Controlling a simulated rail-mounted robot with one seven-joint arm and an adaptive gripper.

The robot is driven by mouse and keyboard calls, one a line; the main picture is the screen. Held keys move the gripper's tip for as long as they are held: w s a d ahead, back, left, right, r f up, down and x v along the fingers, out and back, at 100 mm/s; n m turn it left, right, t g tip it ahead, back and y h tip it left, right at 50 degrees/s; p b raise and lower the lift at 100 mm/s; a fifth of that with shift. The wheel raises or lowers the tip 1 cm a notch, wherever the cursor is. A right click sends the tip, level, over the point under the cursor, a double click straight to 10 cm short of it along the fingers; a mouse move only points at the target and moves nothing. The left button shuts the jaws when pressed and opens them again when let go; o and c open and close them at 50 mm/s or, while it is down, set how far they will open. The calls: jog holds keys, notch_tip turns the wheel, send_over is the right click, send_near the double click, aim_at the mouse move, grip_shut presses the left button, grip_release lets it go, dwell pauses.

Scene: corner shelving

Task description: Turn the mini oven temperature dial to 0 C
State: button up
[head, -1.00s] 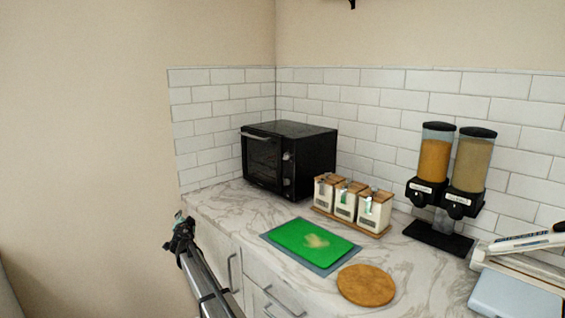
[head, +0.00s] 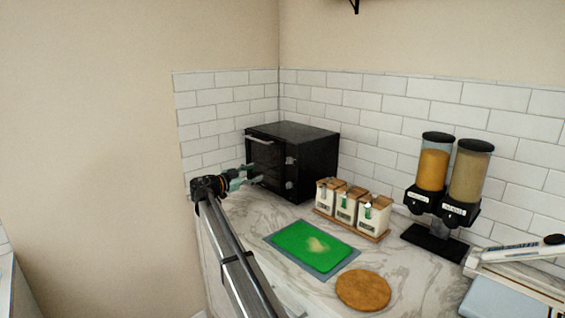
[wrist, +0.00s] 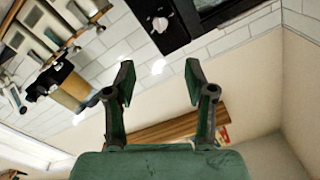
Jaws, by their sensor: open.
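The black mini oven (head: 301,148) stands on the counter in the corner, its door and right-hand control panel facing me. Light dials show on the panel; the upper dial (head: 290,160) and the lower dial (head: 289,184) are too small to read. In the wrist view, a dial (wrist: 160,23) shows on the oven panel at the top, beyond my fingertips. My gripper (head: 254,173) is in front of the oven door, left of the dials, with fingers apart and empty. It also shows open in the wrist view (wrist: 160,72). I cannot tell whether it touches the oven.
Several white canisters (head: 346,206) on a wooden tray stand right of the oven. A green cutting board (head: 307,243) and a round wooden board (head: 363,290) lie in front. Two dispensers (head: 437,165) stand farther right. The counter strip before the oven is clear.

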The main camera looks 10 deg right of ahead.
aim_at(289, 161)
jog(key=p+x, duration=0.4)
jog(key=x, duration=1.2)
jog(key=shift+w+d+p, duration=0.25)
jog(key=shift+w+p, duration=0.05)
jog(key=shift+p, duration=0.05)
jog(key=shift+f, duration=0.1)
grip_shut()
